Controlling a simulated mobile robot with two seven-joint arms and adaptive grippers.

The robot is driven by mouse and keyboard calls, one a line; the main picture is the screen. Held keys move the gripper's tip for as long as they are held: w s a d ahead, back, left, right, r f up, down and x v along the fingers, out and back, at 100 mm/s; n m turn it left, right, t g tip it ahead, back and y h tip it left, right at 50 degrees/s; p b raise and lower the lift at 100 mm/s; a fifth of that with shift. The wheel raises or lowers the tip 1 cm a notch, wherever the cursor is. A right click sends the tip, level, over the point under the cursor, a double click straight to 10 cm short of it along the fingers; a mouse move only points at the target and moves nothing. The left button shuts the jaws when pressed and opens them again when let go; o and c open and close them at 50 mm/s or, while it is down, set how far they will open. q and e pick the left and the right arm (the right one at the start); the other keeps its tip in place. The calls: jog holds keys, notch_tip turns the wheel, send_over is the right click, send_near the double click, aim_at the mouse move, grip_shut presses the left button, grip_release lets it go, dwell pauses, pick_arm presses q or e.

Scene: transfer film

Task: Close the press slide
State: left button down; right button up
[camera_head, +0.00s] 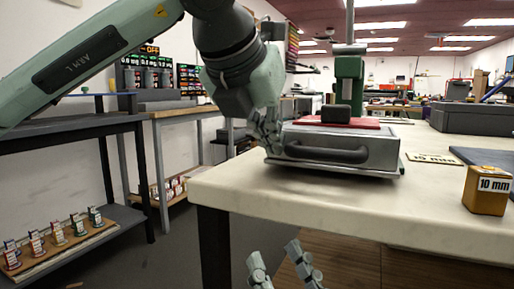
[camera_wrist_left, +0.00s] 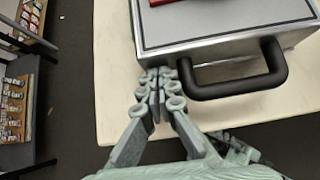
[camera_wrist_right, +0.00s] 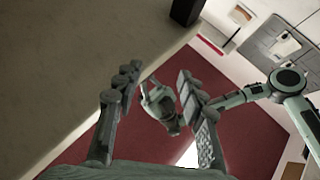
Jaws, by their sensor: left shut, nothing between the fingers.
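The press slide is a silver box-like drawer (camera_head: 372,143) with a dark bar handle (camera_head: 327,152) on its front, on the white table. The handle also shows in the left wrist view (camera_wrist_left: 232,84). A red plate (camera_head: 338,122) with a dark block lies on top, below a green press column (camera_head: 349,75). My left gripper (camera_head: 268,135) is shut and empty at the left end of the slide's front, beside the handle; in the left wrist view its fingertips (camera_wrist_left: 161,86) are close to the front face. I cannot tell if they touch. My right gripper (camera_head: 285,268) is open and empty below the table edge.
A yellow 10 mm block (camera_head: 487,190) stands near the table's right front. A 15 mm label (camera_head: 432,159) and a grey case (camera_head: 470,119) lie farther back. The white tabletop (camera_head: 330,204) in front of the slide is clear. Shelves with small items stand at left.

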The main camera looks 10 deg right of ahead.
aim_at(285, 126)
pick_arm(q)
jog(key=w+d, duration=0.1)
jog(key=w, duration=0.1)
jog(key=w+d, duration=0.2)
jog(key=w+d+p, duration=0.1)
jog(key=w, duration=0.1)
jog(key=shift+w+d, duration=0.3)
jog(key=shift+w, duration=0.05)
jog(key=shift+w+d, duration=0.1)
jog(key=shift+w, duration=0.1)
jog(key=shift+r, duration=0.1)
pick_arm(e)
jog(key=shift+w+a+f+g, duration=0.3)
jog(key=shift+f+g, duration=0.25)
jog(key=shift+w+a+f+g, duration=0.25)
jog(key=shift+w+f+g, duration=0.05)
jog(key=shift+f+g, duration=0.25)
pick_arm(q)
jog(key=shift+w, duration=0.1)
pick_arm(e)
jog(key=shift+s, duration=0.15)
